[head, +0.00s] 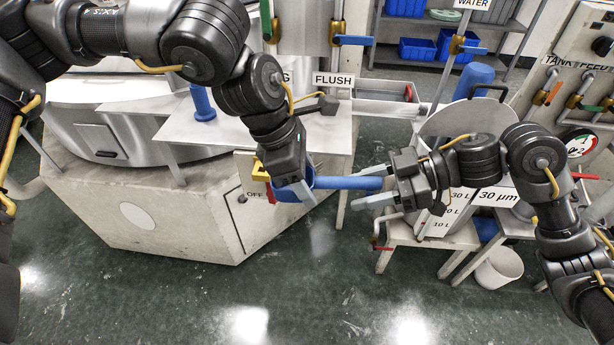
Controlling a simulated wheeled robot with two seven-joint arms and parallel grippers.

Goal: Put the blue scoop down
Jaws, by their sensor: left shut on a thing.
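The blue scoop (340,183) is held in the air over the floor, in front of the machine housing, with its handle pointing right. My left gripper (295,190) is shut on the scoop at its bowl end and hides part of it. My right gripper (364,187) is open, its two fingers above and below the right end of the handle in the picture. I cannot tell whether its fingers touch the handle.
A light bench (250,135) with a blue cylinder (202,103) stands behind the scoop. A red-and-yellow switch marked OFF (262,172) is close behind my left gripper. A drum (455,118) on a stand is at right, a white bucket (499,268) below. The floor (300,290) in front is clear.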

